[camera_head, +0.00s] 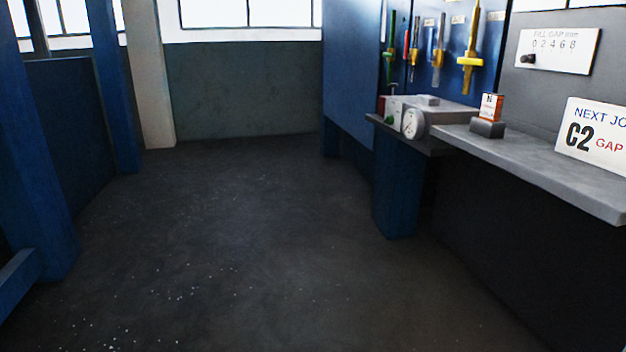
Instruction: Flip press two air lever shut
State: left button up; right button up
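No air lever that I can make out as press two's shows in the head view. A grey bench-like machine (460,115) stands at the right, with a round white gauge (413,123) on its front corner. A small green part (391,118) sits just left of the gauge; I cannot tell what it is. Neither my left nor my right gripper is in view.
Dark open floor (230,250) fills the middle. Blue posts (35,150) stand at the left. A grey ledge (590,185) at the right bears a "NEXT JO… C2 GAP" sign (595,137). Yellow-handled tools (470,62) hang on a blue panel. A "FILL GAP" scale (560,50) is on the wall.

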aim_at(430, 57)
jog(key=i+j+z, duration=0.15)
jog(key=i+z, duration=0.25)
jog(key=i, duration=0.3)
jog(key=i+j+z, duration=0.45)
jog(key=i, duration=0.25)
jog(key=i+j+z, duration=0.4)
jog(key=i+j, duration=0.15)
